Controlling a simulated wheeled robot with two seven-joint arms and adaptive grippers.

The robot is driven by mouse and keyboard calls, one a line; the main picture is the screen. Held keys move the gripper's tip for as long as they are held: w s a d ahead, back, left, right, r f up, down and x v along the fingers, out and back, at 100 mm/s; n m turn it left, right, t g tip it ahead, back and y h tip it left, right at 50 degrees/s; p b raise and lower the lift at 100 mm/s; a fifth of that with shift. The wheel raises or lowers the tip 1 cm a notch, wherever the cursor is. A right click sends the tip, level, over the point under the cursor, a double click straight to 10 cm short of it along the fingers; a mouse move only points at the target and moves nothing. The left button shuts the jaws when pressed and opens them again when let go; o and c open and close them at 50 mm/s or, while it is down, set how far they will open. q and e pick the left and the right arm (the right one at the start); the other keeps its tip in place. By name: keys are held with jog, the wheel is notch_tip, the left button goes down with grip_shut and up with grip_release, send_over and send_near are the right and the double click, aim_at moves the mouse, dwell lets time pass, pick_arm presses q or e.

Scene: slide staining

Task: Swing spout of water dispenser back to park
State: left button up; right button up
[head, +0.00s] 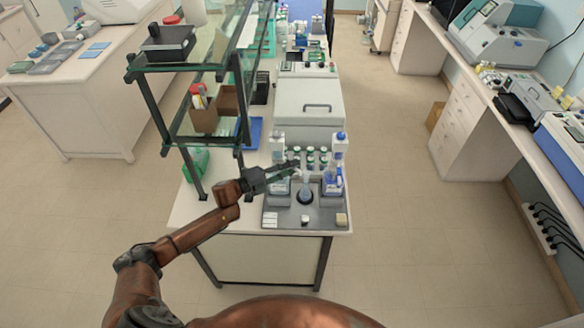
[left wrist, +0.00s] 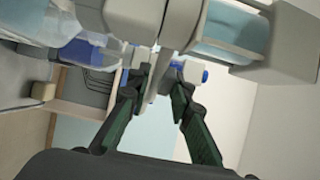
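Two bottle-like dispensers stand at the back of the staining station on the bench: a white one (head: 277,146) on the left and a blue-capped one (head: 338,150) on the right. I cannot tell by a label which holds water. My left gripper (head: 295,166) is between them, above the station. In the left wrist view, the left gripper's two dark fingers (left wrist: 156,72) lean in towards each other, with a narrow pale part, possibly a spout, between or just behind their tips. I cannot tell whether they touch it. My right gripper is not in view.
Several green-capped bottles (head: 316,156) stand behind. A grey box-like machine (head: 308,108) stands farther back.

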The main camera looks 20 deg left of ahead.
pick_arm(q)
jog(key=o, duration=0.4)
jog(key=shift+c, duration=0.2)
jog(key=shift+a, duration=0.1)
jog(key=v, duration=1.2)
